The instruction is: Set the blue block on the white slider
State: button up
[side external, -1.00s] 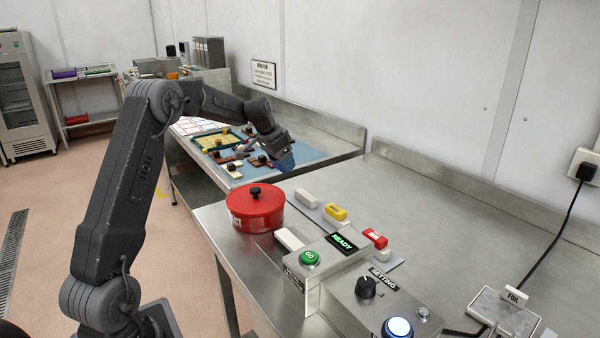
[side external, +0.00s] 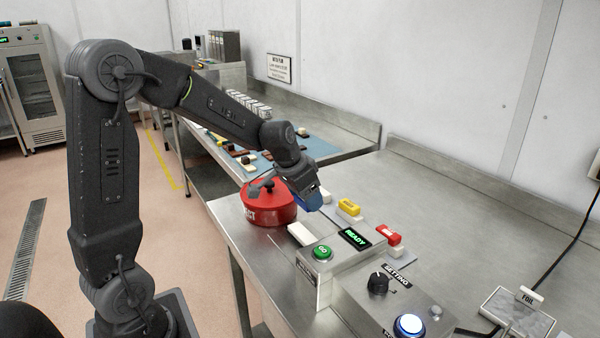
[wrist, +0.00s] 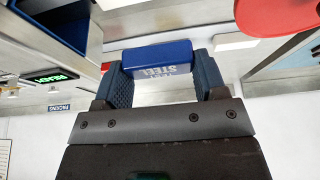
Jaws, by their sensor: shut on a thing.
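My gripper (side external: 306,196) is shut on the blue block (side external: 314,202) and holds it above the steel bench, at the right side of the red pot. In the wrist view the blue block (wrist: 158,57) sits between both fingers, with upside-down white lettering on it. A white piece (side external: 325,195) shows just behind the block, partly hidden by my gripper, in a row with a yellow piece (side external: 349,207) and a red piece (side external: 388,234). Another white piece (side external: 300,235) lies in front of the pot. I cannot tell by label which is the slider.
The red lidded pot (side external: 266,208) stands close by my gripper. A control box with a green GO button (side external: 322,252) and a READY display (side external: 355,237) is nearer the camera. A dial (side external: 378,283) and blue-white button (side external: 410,325) sit right of it.

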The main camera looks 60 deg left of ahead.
aim_at(309, 232)
jog(key=shift+s+d+f, duration=0.3)
jog(key=shift+s+d, duration=0.2)
jog(key=shift+d, duration=0.2)
jog(key=shift+f, duration=3.05)
jog(key=shift+f, duration=0.25)
jog(key=o, duration=1)
